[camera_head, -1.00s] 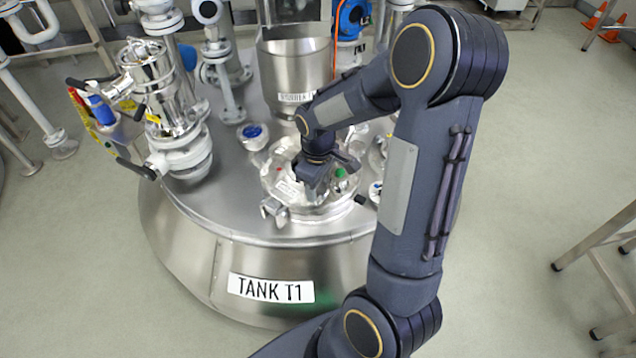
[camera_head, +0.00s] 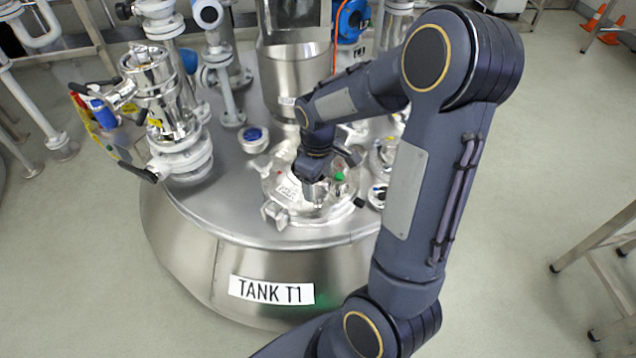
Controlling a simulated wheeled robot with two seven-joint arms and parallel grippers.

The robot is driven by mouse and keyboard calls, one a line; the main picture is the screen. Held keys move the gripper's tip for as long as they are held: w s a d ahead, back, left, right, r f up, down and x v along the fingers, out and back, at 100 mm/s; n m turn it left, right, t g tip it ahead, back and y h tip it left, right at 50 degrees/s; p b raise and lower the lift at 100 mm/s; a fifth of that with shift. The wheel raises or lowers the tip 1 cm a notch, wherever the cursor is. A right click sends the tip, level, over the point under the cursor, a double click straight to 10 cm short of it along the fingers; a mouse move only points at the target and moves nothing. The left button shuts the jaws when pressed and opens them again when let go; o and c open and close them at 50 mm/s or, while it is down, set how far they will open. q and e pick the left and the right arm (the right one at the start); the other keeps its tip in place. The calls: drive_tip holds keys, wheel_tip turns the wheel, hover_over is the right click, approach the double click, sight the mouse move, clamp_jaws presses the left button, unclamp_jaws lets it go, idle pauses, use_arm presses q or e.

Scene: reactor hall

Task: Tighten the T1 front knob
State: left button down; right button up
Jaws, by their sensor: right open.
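Tank T1 (camera_head: 190,245) is a round steel vessel with a "TANK T1" label on its front. A round hatch lid (camera_head: 285,187) sits on its top near the front. A clamp knob (camera_head: 275,212) stands at the front left of the lid's rim; I cannot tell how tight it is. My right gripper (camera_head: 312,188) is open and points down over the lid, behind and to the right of that front knob and apart from it. My right arm and wrist hide part of the lid's back and right side. My left gripper is not in view.
Pipework with a shiny valve body (camera_head: 150,75) rises at the tank's left. A steel cylinder (camera_head: 293,75) stands behind the lid. A blue-capped port (camera_head: 254,138) and a green cap (camera_head: 340,176) are close by. A steel frame (camera_head: 600,265) stands at the right.

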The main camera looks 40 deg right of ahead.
sight(318, 192)
wheel_tip(318, 192, up, 5)
drive_tip(key=shift+f+p, duration=0.1)
drive_tip(key=shift+p, duration=0.5)
